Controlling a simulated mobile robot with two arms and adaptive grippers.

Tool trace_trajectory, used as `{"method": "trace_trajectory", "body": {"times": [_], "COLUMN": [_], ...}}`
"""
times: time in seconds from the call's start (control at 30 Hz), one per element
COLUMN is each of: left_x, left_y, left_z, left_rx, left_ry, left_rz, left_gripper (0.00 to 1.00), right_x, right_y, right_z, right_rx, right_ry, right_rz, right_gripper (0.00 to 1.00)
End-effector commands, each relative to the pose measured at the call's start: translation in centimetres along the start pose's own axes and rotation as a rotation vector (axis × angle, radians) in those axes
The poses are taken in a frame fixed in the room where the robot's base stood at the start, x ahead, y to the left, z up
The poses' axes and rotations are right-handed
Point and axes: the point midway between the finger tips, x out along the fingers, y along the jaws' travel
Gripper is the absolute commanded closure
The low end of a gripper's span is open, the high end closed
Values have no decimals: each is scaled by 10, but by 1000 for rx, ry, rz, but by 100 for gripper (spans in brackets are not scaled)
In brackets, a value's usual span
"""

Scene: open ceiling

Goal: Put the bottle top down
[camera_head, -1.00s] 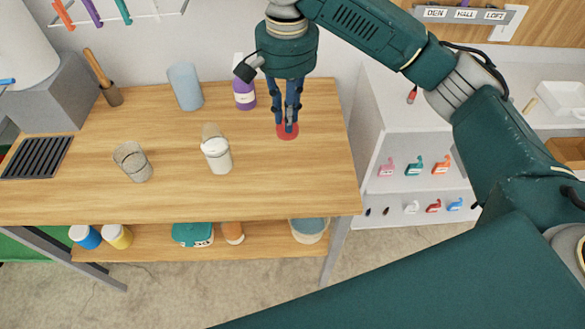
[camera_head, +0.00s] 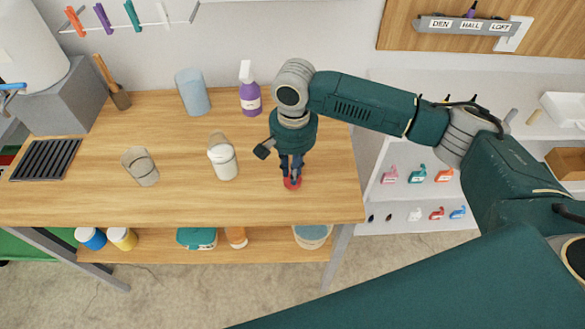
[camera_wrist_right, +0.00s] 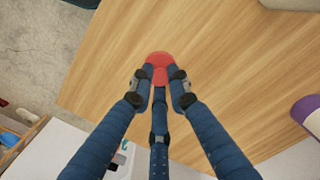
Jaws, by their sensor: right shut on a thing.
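The bottle top is a small red round piece (camera_head: 292,184); it also shows in the right wrist view (camera_wrist_right: 158,58). My right gripper (camera_head: 291,178) points down over the right part of the wooden counter (camera_head: 330,200) and is shut on the red top. The fingertips close around the top, seen also in the right wrist view (camera_wrist_right: 160,78). I cannot tell whether the top touches the counter. A clear container with white contents (camera_head: 223,160) stands upright to the left of the gripper. My left gripper is not in view.
A purple spray bottle (camera_head: 250,95) and a bluish cylinder (camera_head: 193,92) stand at the back. An empty glass (camera_head: 140,166) and a dark grate (camera_head: 45,160) are to the left. The counter around the gripper is clear; its front edge is close.

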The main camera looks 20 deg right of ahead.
Motion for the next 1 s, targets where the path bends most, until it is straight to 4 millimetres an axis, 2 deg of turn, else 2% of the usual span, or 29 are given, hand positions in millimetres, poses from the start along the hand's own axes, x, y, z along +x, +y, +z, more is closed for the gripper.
{"method": "trace_trajectory", "body": {"times": [0.3, 0.33, 0.4, 0.77, 0.87, 1.0], "left_x": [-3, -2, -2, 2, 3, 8], "left_y": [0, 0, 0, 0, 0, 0], "left_z": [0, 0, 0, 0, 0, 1], "left_rx": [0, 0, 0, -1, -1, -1], "left_ry": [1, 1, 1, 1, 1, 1], "left_rz": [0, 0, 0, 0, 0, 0], "left_gripper": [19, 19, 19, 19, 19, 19], "right_x": [2, 2, 2, 0, -11, -38], "right_y": [0, -1, -1, 0, -1, -2], "right_z": [0, 0, 0, 0, -1, -1], "right_rx": [0, 0, 0, -1, 0, -1], "right_ry": [-1, 0, 0, 2, 2, 3], "right_rz": [-1, -2, -2, -1, -4, -5], "right_gripper": [100, 80, 66, 65, 65, 65]}}
